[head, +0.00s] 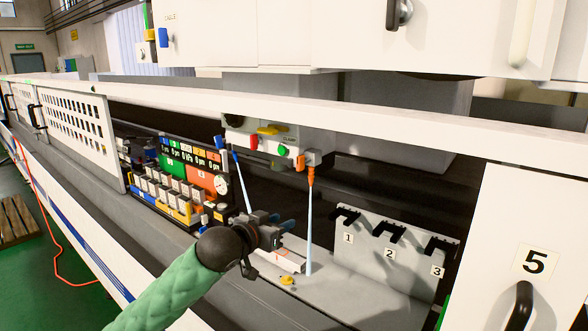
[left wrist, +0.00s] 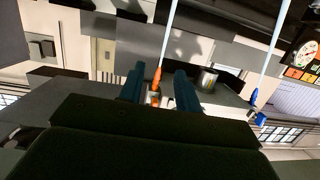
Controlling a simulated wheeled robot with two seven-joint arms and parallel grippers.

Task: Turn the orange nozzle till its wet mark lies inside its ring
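The orange nozzle (head: 311,174) hangs below the white head unit, and a pale blue jet (head: 310,225) runs from it down to the grey bed. The jet meets the bed near its foot; the wet mark and a ring around it are too small to tell. My left gripper (head: 286,226) is lower and to the left of the nozzle, apart from it. In the left wrist view the orange nozzle (left wrist: 157,80) shows between the two spread fingers (left wrist: 159,88), beyond them, with nothing held. My right gripper is not in view.
A blue nozzle (head: 233,148) with its own jet is to the left. A grey rack (head: 390,265) with hooks numbered 1 to 3 stands at the right. A yellow piece (head: 288,281) lies on the bed. A control panel (head: 180,180) is at the left, and a white rail (head: 330,120) crosses above.

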